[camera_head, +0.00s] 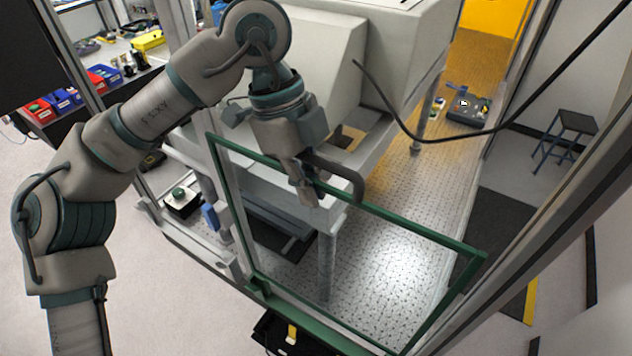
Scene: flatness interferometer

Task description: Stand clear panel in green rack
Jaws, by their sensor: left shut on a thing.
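The clear panel (415,225) is a large see-through sheet with green edges. It stands tilted across the middle and right of the head view, and the floor and machine show through it. My left gripper (308,190) is shut on the panel's upper edge, left of that edge's middle. A thicker green bar (312,322), which looks like part of the green rack, runs along the panel's lower edge at the bottom of the view. I cannot tell whether the panel sits in it or is only in front of it. My right gripper is not in view.
A pale machine (325,45) on a grey frame stands behind the panel. A bench with red and blue bins (65,100) is at the upper left. A dark cable (440,138) crosses the upper right. A small stool (570,130) stands at the far right.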

